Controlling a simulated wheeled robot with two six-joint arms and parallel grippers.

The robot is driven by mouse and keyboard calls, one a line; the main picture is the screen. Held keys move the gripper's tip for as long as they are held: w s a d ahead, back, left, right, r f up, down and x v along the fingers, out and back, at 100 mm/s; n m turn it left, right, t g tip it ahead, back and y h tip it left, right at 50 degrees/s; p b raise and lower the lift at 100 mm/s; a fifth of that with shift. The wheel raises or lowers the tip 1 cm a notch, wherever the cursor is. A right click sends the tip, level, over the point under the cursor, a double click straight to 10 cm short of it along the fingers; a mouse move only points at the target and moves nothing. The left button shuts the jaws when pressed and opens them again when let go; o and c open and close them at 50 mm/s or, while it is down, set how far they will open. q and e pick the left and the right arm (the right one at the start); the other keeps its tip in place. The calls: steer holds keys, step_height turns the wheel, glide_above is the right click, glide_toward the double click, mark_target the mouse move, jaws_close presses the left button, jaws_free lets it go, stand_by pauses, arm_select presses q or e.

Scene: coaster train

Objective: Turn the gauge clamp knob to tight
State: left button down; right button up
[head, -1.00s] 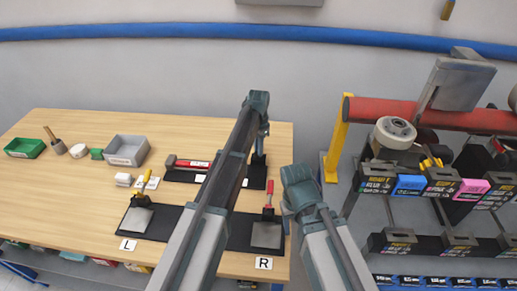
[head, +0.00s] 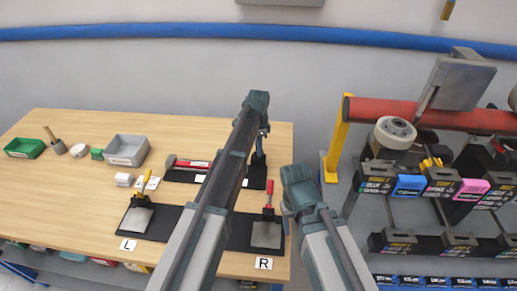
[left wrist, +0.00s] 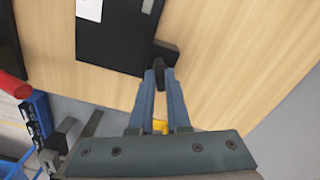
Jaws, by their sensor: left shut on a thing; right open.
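My left gripper (head: 263,132) reaches down at the far right part of the wooden table. In the left wrist view its two fingers (left wrist: 166,82) are shut on a small dark knob (left wrist: 168,73) that projects from a black block (left wrist: 165,52) by the edge of a black plate (left wrist: 110,35). In the head view a dark stand (head: 258,162) rises from the black base there, under my gripper. Any tight marking on the knob is not readable. My right gripper (head: 288,207) hangs beside the table's right edge, apart from the knob, and its fingers are mostly hidden.
A red-handled clamp (head: 269,212) stands by the R label (head: 263,263), and a yellow-handled clamp (head: 142,198) by the L label (head: 128,245). A red tool (head: 194,165) lies behind. A yellow post (head: 335,145) and a rack with a red bar (head: 440,112) stand right of the table.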

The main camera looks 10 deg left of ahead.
arm_select(q)
steer(key=c, duration=0.9)
jaws_free()
steer(key=shift+r, duration=0.15)
step_height(320, 180, up, 14)
steer(key=p, duration=1.3)
steer(key=shift+f+p, duration=0.25)
steer(key=shift+p, duration=0.15)
